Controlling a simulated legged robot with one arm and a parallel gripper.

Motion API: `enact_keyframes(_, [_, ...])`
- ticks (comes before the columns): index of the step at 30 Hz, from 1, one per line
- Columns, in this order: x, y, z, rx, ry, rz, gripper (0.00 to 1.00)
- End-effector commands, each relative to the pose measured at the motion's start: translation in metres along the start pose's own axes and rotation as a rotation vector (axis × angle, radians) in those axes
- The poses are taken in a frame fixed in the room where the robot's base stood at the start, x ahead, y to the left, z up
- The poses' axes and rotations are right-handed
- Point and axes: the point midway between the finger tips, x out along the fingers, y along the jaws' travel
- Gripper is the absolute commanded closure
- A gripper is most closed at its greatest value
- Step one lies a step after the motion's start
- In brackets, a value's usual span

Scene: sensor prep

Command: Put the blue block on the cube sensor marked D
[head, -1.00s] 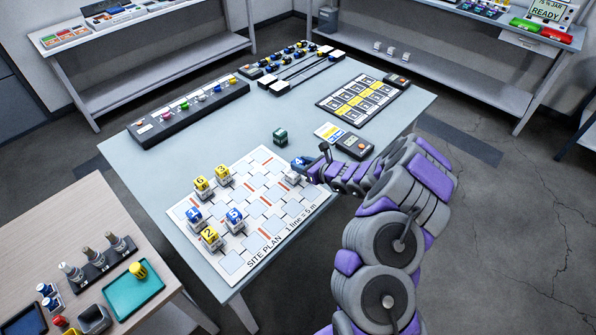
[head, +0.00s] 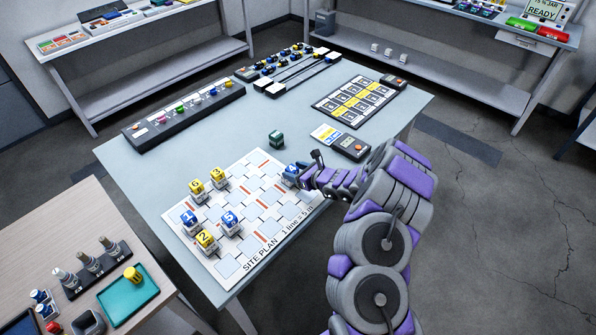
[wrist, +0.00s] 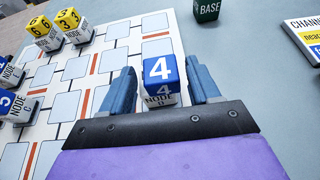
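A blue-topped cube marked 4 (wrist: 160,70) stands upright on the site plan board. My gripper (wrist: 165,88) is open, one finger on each side of this cube, with gaps at both sides. Other blue-topped cubes are the 5 (head: 230,220) and the 1 (head: 189,219). The 5 reads NODE C in the wrist view.
Yellow-topped cubes 6 (head: 197,187), 3 (head: 218,176) and 2 (head: 205,239) stand on the site plan board (head: 262,240). A green BASE block (head: 276,138) stands behind it. A card and a handheld device (head: 350,147) lie to the right of it.

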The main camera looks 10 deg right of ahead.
Motion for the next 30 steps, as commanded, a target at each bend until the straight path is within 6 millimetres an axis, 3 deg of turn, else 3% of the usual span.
enact_keyframes(11, [-0.008, -0.004, 0.0, 0.006, -0.003, 0.001, 0.35])
enact_keyframes(24, [-0.087, 0.0, 0.003, 0.004, -0.002, 0.0, 0.35])
enact_keyframes(30, [-0.111, -0.001, 0.002, 0.002, -0.002, 0.0, 0.35])
